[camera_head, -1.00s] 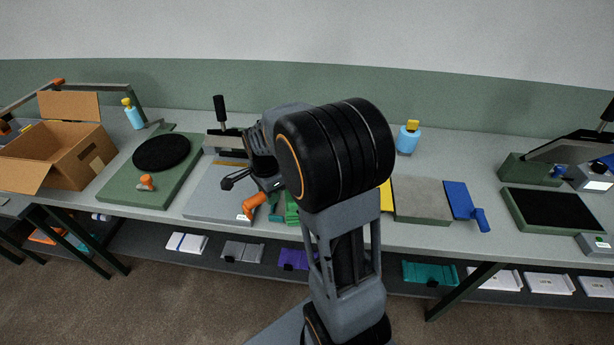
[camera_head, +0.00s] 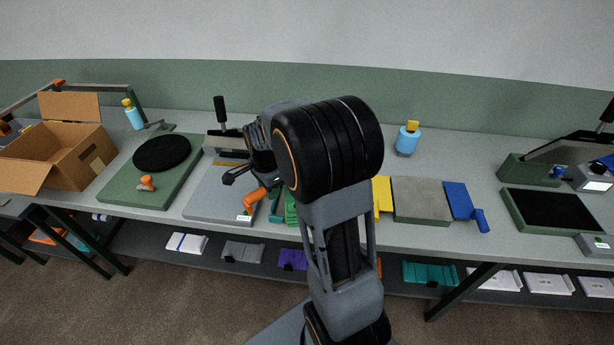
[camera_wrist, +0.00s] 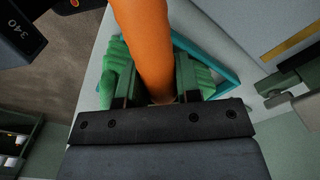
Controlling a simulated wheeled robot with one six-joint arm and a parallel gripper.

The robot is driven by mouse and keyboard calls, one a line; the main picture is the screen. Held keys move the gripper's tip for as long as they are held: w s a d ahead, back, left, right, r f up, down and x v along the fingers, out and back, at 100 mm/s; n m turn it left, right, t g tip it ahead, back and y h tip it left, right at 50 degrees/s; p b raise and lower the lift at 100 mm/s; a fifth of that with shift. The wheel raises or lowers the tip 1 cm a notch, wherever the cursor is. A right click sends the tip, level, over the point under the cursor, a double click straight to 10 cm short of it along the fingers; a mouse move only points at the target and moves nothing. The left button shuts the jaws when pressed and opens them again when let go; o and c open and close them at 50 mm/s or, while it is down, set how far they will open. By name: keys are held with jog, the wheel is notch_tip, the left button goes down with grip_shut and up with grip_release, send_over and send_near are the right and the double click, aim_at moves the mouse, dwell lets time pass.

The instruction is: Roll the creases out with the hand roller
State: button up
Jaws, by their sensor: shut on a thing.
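My gripper (camera_wrist: 158,82) is shut on an orange bar-shaped part in the wrist view, which I take to be the hand roller (camera_wrist: 146,45). The orange roller also shows in the head view (camera_head: 257,199), over the grey board's right edge. Its roller end cannot be made out. Crumpled green cloth (camera_wrist: 116,72) lies beneath and on both sides of the fingers in the wrist view. In the head view only a strip of the green cloth (camera_head: 291,208) shows, as my arm covers the rest. Whether the roller touches the cloth cannot be told.
A grey board (camera_head: 205,198) with a black-handled press (camera_head: 221,122) lies left. A green board (camera_head: 185,160) with a black disc and an open carton (camera_head: 88,150) stand further left. A grey pad (camera_head: 420,198), blue plate (camera_head: 458,195) and blue bottle (camera_head: 408,140) are right.

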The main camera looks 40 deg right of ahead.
jog(key=shift+s+a, duration=0.3)
jog(key=shift+s, duration=0.2)
jog(key=shift+s+a, duration=0.3)
jog(key=shift+s, duration=0.2)
jog(key=o, duration=0.7)
jog(key=shift+c, duration=0.2)
grip_shut()
jog(key=shift+r+p, duration=1.85)
jog(key=shift+r, duration=0.65)
